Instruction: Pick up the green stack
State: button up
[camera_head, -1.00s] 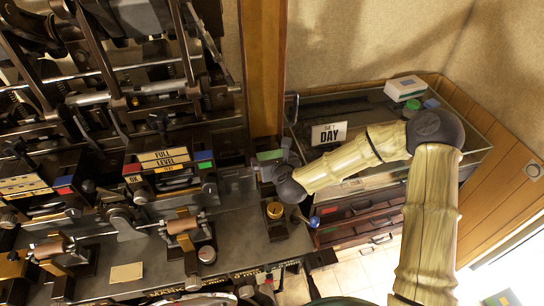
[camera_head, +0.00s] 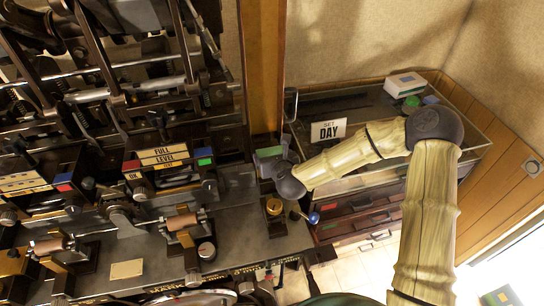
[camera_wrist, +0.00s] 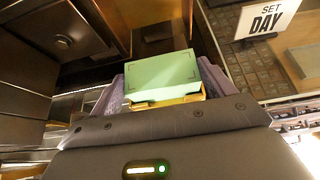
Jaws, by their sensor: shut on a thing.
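The green stack (camera_wrist: 163,72) is in the middle of the wrist view, with a flat pale green top and a yellowish layer under its near edge. My gripper (camera_wrist: 163,88) has one grey-purple finger pad on each side of it and is shut on it. The stack's lower part is hidden behind the gripper body. In the head view, a small dull green face (camera_head: 270,153) shows at the end of my arm, beside the wooden post; the fingers are hard to make out there.
A dark press with rods and rollers fills the left, with a "FULL LEVEL" panel (camera_head: 165,155). A glass-topped cabinet (camera_head: 365,112) stands at right with a "SET DAY" sign (camera_head: 328,130), a white box (camera_head: 405,84) and a green round thing (camera_head: 411,101). A brass knob (camera_head: 274,208) is close below my gripper.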

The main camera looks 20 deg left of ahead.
notch_tip(320, 180, up, 10)
jog(key=b, duration=0.2)
jog(key=shift+b, duration=0.35)
dwell(0.4)
